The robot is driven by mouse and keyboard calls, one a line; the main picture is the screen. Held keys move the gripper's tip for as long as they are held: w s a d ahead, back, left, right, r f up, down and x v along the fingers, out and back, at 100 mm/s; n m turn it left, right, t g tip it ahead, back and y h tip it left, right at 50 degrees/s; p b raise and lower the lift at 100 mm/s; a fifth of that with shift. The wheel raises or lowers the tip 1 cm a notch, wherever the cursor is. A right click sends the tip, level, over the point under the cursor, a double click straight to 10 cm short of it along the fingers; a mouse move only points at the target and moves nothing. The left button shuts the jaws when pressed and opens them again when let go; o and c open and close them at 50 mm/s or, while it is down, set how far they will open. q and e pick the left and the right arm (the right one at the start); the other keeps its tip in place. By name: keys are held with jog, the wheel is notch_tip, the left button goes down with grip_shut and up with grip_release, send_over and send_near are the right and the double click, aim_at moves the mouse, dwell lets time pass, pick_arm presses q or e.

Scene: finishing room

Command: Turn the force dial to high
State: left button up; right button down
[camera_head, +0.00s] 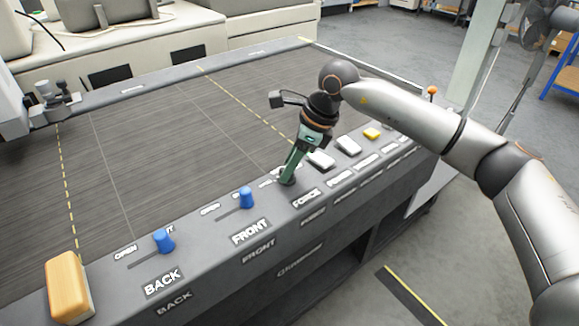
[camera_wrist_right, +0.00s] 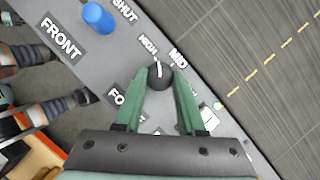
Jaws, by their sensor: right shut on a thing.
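The force dial (camera_wrist_right: 160,77) is a small round black knob with a white line on its top. In the right wrist view the line points up the picture, toward the gap between the labels HIGH (camera_wrist_right: 148,43) and MID (camera_wrist_right: 178,58). My right gripper (camera_wrist_right: 160,82) is shut on the dial, with a green finger on each side. In the head view my right gripper (camera_head: 288,174) reaches down to the panel by the FORCE label (camera_head: 306,199); only part of the dial (camera_head: 287,181) shows beneath the fingers. My left gripper is not in view.
Blue sliders BACK (camera_head: 164,241) and FRONT (camera_head: 246,198) stand left of the dial. White buttons (camera_head: 348,146) and a yellow button (camera_head: 372,134) lie to its right. A yellow-orange block (camera_head: 69,287) stands at the panel's near left. The dark table bed (camera_head: 150,140) is clear.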

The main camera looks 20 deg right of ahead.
jog(key=shift+w+n+g, duration=0.1)
jog(key=shift+n+g, duration=0.2)
jog(key=shift+n, duration=0.6)
jog(key=c, duration=0.5)
grip_release()
jog(key=v, duration=1.2)
jog(key=shift+d+r, duration=0.2)
jog(key=shift+d, duration=0.1)
